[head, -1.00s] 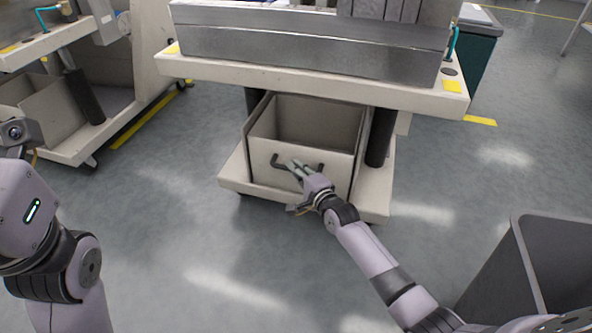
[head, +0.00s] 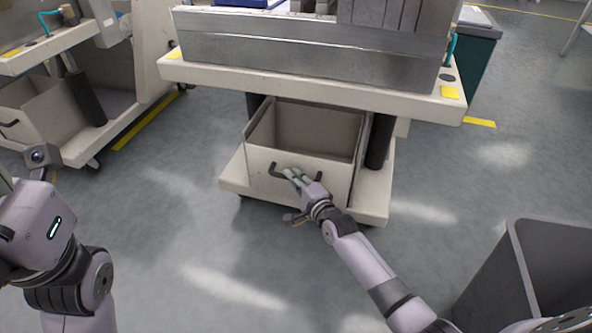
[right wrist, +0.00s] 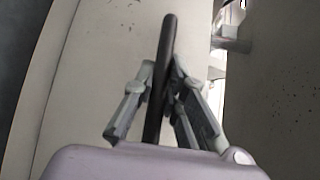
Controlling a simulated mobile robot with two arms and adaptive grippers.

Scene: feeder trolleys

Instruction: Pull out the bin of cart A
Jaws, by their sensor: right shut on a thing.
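The bin (head: 258,172) is a beige, open-topped box on the lower shelf of the middle cart (head: 320,88). Its inside looks empty. A dark bar handle (head: 274,170) runs across its front face; the right wrist view shows the handle (right wrist: 166,60) upright in the picture. My right gripper (head: 292,176) is at the front of the bin, shut on the handle; its fingers (right wrist: 160,95) lie on both sides of the bar. My left arm is at the left edge of the head view, away from the bin; its fingertips are not clearly shown. No cart letter is readable.
Another cart (head: 130,95) with a similar bin (head: 45,115) stands at the left. A dark grey open container (head: 500,275) stands at the lower right, close to my right arm. The floor (head: 200,240) in front of the middle cart is clear.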

